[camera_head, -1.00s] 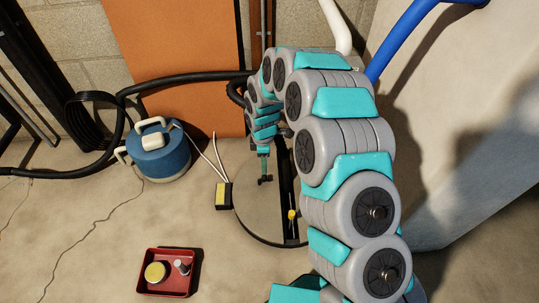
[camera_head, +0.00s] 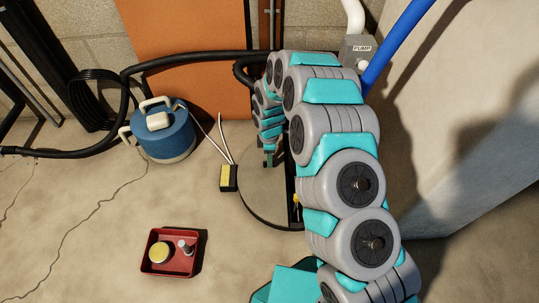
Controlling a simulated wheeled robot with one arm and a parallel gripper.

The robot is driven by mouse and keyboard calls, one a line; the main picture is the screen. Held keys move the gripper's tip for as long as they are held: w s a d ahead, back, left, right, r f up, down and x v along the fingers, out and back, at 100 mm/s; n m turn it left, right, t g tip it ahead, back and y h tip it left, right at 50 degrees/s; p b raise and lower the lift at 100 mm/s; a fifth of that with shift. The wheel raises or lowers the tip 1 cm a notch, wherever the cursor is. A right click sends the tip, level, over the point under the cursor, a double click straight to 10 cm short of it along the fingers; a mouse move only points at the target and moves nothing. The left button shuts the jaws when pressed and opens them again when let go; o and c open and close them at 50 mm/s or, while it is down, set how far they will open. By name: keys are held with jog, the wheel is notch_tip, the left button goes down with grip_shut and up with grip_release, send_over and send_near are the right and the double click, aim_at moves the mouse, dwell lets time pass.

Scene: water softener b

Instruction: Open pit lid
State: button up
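The pit lid (camera_head: 262,195) is a round grey disc lying in the floor near the middle of the view. A dark slot or bar runs along its right side, and a small yellow piece (camera_head: 296,199) shows there, partly covered by my arm. My gripper (camera_head: 269,160) is over the far part of the lid, pointing down. It is small and dark here, and my arm hides part of it. I cannot tell whether its fingers are open or shut, or whether they touch the lid.
A yellow-and-black box (camera_head: 228,178) with white cables sits at the lid's left edge. A blue canister (camera_head: 164,136) with a black hose stands further left. A red tray (camera_head: 173,268) with small items lies in front. A grey pump box (camera_head: 360,48) is at the back right.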

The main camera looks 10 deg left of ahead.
aim_at(264, 167)
grip_shut()
jog(key=shift+s+a+r, duration=0.1)
jog(key=shift+a+r, duration=0.45)
jog(key=shift+r, duration=0.4)
jog(key=shift+s+a+r, duration=0.1)
jog(key=shift+a+r, duration=0.45)
jog(key=shift+r, duration=0.35)
jog(key=a+r, duration=0.1)
jog(key=a+r+p, duration=0.1)
jog(key=a, duration=0.1)
jog(key=shift+s+r, duration=0.35)
jog(key=shift+r, duration=0.05)
jog(key=shift+a+r, duration=0.1)
